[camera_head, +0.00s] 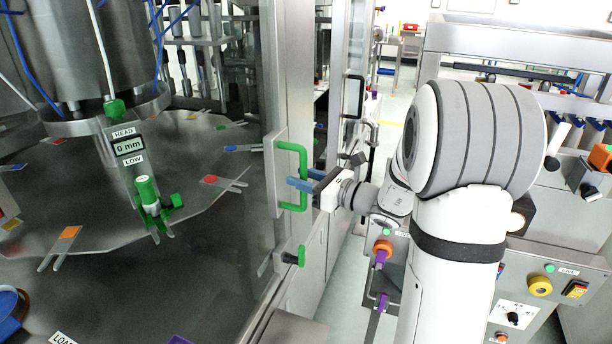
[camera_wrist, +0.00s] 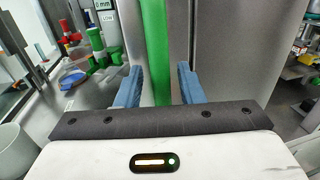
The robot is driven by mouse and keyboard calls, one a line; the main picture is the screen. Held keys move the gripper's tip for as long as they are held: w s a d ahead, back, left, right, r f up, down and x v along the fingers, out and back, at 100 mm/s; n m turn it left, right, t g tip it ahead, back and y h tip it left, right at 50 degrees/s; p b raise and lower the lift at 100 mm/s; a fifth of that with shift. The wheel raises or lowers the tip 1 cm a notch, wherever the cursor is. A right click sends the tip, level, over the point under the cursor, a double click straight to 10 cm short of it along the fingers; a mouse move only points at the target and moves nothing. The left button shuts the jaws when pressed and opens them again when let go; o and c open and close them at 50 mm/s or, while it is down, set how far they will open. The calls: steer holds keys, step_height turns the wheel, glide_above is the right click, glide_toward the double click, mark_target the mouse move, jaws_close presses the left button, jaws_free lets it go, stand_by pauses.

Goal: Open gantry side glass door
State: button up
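The gantry side glass door (camera_head: 235,240) fills the left and middle of the head view, with a metal frame post along its right edge. Its green handle (camera_head: 303,178) is a vertical C-shaped bar on that post. My gripper (camera_head: 297,184) is at the handle, its blue fingers reaching from the right. In the wrist view the green handle bar (camera_wrist: 155,50) runs upright between the two blue fingers of my gripper (camera_wrist: 160,85). The fingers are apart, with a visible gap on each side of the bar. The door looks closed against its frame.
A small green knob (camera_head: 293,257) sits on the frame below the handle. Behind the glass is a round metal table (camera_head: 100,215) with coloured tags. A control panel (camera_head: 540,285) with buttons stands at the right, close to my arm. Floor shows between frame and panel.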

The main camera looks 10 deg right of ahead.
steer(key=shift+c, duration=0.2)
jaws_close()
stand_by(0.3)
